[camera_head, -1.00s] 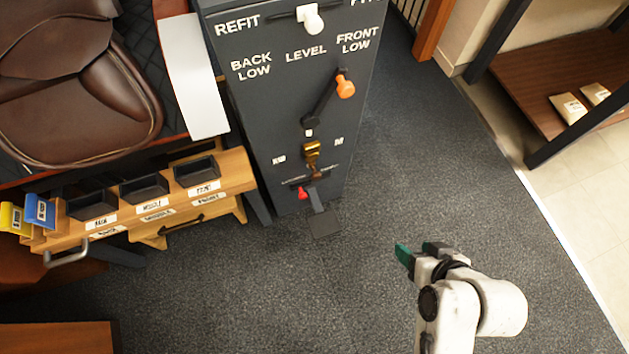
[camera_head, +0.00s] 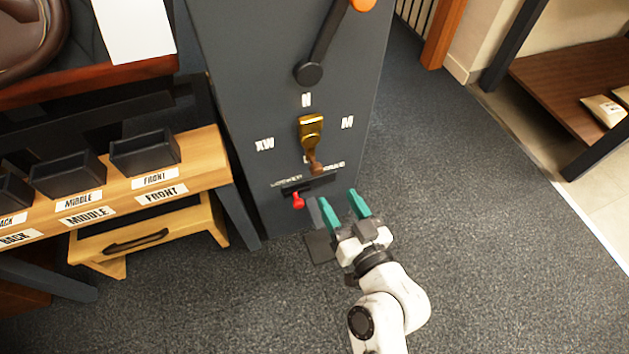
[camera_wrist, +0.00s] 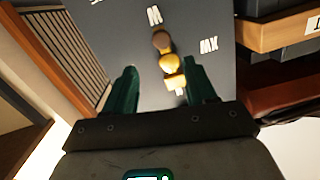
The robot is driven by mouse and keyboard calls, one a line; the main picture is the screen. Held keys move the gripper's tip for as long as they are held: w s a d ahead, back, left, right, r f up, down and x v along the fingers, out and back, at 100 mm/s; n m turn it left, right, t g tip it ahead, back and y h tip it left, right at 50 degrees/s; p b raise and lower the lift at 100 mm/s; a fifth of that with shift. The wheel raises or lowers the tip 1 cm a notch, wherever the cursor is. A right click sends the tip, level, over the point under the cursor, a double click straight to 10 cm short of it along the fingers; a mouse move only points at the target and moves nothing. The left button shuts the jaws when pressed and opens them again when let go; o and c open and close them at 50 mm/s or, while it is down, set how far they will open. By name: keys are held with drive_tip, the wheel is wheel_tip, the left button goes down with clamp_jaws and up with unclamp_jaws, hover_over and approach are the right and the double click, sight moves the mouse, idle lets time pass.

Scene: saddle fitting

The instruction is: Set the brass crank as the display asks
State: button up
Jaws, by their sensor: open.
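The brass crank (camera_head: 311,128) is on the front of the dark grey cabinet (camera_head: 235,90). Its arm hangs down to a brown knob, which covers most of a lower mark. Marks N above, XW at left and M at right surround it. In the wrist view the crank (camera_wrist: 168,62) shows between my fingers, beyond their tips. My gripper (camera_head: 345,200) is open and empty, with green fingers, below and right of the crank and apart from it. The display is not clearly in view.
A black lever (camera_head: 325,40) with an orange knob is above. A wooden rack (camera_head: 207,160) with black bins stands at left. Carpet at right (camera_head: 470,200) is clear.

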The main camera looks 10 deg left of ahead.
sight(318, 172)
drive_tip(key=shift+t, duration=0.4)
drive_tip(key=x, duration=0.6)
drive_tip(key=f+x, duration=0.1)
drive_tip(key=x, duration=0.2)
drive_tip(key=shift+a, duration=0.5)
drive_tip(key=shift+p+x, duration=1.05)
drive_tip(key=shift+p, duration=0.1)
drive_tip(key=shift+w+f, duration=0.1)
drive_tip(key=shift+f, duration=0.1)
drive_tip(key=shift+c, duration=0.5)
clamp_jaws()
